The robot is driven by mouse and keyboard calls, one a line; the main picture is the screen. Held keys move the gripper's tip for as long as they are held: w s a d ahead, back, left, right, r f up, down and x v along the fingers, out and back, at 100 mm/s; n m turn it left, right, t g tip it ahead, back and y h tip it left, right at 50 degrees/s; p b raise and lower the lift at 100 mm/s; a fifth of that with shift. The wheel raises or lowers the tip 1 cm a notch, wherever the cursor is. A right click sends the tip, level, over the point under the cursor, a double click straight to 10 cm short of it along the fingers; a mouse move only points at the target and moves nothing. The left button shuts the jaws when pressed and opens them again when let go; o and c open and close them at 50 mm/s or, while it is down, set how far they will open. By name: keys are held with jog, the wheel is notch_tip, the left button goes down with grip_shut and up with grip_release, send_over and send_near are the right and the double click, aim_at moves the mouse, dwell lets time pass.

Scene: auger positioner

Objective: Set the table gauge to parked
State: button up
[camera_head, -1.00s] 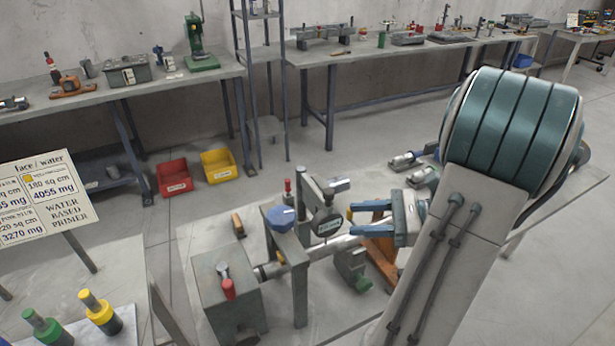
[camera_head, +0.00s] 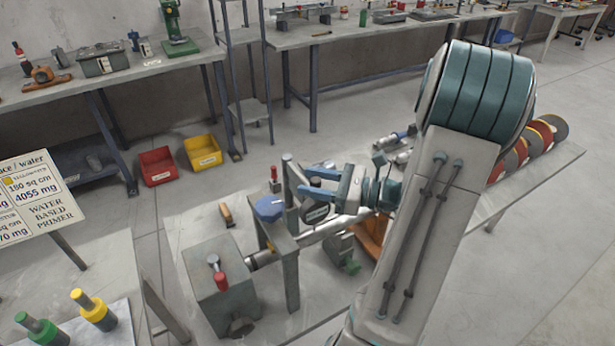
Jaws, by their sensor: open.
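A dark round dial gauge with a small pale label (camera_head: 315,213), which looks like the table gauge, is mounted by a grey post (camera_head: 291,180) on the work table. The gauge is partly hidden behind my gripper's lower finger, and its setting cannot be read. My gripper (camera_head: 305,181) is open, its two blue fingers pointing left towards the post, just above the gauge in the picture. Nothing shows between the fingers, and I cannot tell whether they touch the gauge or post.
A blue knob (camera_head: 270,208) sits left of the gauge on a grey stand. A grey box with a red-tipped lever (camera_head: 221,281) and a steel shaft (camera_head: 325,229) are close by. A red-topped pin (camera_head: 274,174) stands behind. Red (camera_head: 157,166) and yellow (camera_head: 201,152) bins sit on the floor.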

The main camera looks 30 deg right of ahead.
jog(key=shift+x, duration=0.8)
grip_shut()
